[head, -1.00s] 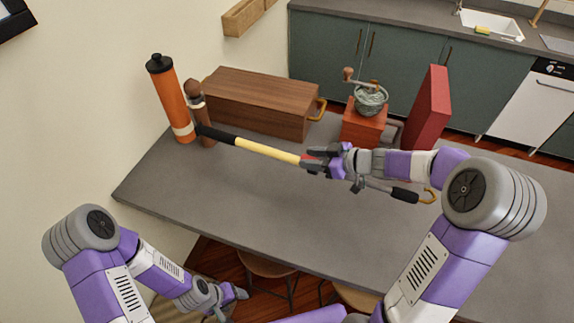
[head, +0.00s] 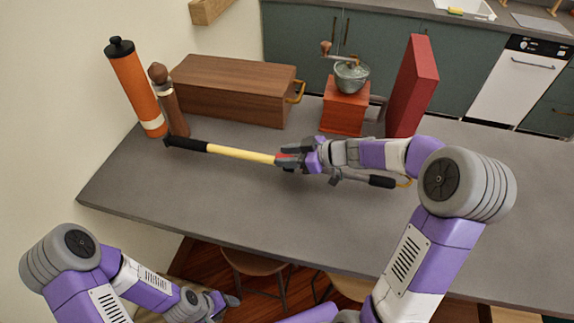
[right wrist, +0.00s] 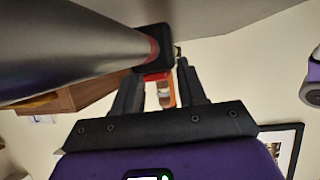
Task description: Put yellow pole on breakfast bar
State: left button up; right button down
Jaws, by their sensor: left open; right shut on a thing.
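The yellow pole (head: 240,153) has a black left end, a yellow middle, and a grey section with a black grip at its right. It lies roughly level across the back part of the grey breakfast bar (head: 240,215). My right gripper (head: 288,159) is shut on it near a red band. I cannot tell whether the pole touches the bar top. In the right wrist view the pole's grey shaft (right wrist: 70,45) fills the upper left, by the fingers (right wrist: 160,85). My left gripper (head: 232,300) is open and empty, low in front of the bar.
An orange bottle (head: 133,85) and brown mill (head: 168,100) stand near the pole's left end. Behind are a wooden box (head: 225,88), a coffee grinder (head: 345,105) and a red upright block (head: 412,88). Stools (head: 260,265) stand below the front edge. The bar's front is clear.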

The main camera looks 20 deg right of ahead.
notch_tip(320, 180, down, 3)
jog(key=shift+w+b, duration=0.1)
jog(key=shift+b, duration=0.4)
jog(key=shift+r, duration=0.1)
jog(key=c, duration=0.6)
grip_release()
jog(key=shift+f, duration=0.2)
